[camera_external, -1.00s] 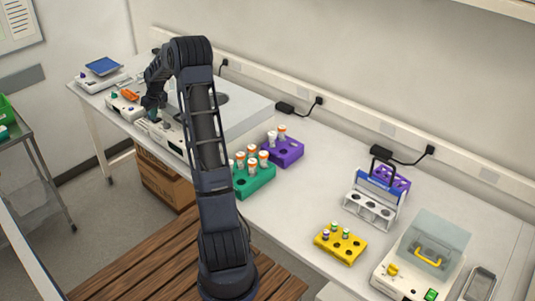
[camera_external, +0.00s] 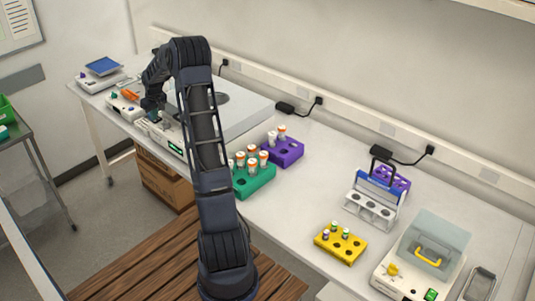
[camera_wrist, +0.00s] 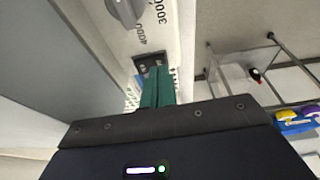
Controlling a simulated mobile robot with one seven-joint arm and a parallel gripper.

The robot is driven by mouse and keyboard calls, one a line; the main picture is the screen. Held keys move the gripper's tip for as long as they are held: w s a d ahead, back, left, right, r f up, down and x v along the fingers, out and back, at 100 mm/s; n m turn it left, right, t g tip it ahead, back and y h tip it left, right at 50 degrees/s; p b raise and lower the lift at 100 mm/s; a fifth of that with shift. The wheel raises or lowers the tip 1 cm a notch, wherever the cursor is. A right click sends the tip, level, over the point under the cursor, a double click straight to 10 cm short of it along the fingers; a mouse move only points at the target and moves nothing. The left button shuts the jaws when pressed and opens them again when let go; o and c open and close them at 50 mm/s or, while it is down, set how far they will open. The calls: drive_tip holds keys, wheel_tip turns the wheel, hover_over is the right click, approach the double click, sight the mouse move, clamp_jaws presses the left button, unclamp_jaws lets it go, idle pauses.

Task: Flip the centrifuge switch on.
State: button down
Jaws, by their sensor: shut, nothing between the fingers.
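The centrifuge (camera_external: 245,115) is a large light-grey box with a round dark opening on top, at the back left of the bench and partly behind my arm. The wrist view shows its front panel (camera_wrist: 178,35) with a grey dial (camera_wrist: 125,10) marked 3000 and 4000. A small dark switch (camera_wrist: 149,61) sits below the dial. My gripper (camera_wrist: 157,88) has its green fingers shut and empty, with the tips at the lower edge of the switch. I cannot tell whether they touch, or which way the switch is set. My gripper (camera_external: 150,108) is small in the external view.
A green rack (camera_external: 255,181) and a purple rack (camera_external: 287,153) with capped tubes stand right of my arm. A yellow rack (camera_external: 341,248) and a lidded device (camera_external: 400,278) are farther right. A scale (camera_external: 102,77) stands at the far left end.

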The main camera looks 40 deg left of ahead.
drive_tip(key=shift+w+d+r, duration=0.1)
drive_tip(key=shift+w, duration=0.6)
drive_tip(key=shift+r, duration=0.3)
drive_tip(key=s+d+r, duration=0.1)
drive_tip(key=s+r, duration=0.1)
drive_tip(key=r, duration=0.4)
drive_tip(key=s+d+r, duration=0.1)
drive_tip(key=r, duration=0.5)
drive_tip(key=shift+s+d+r, duration=0.35)
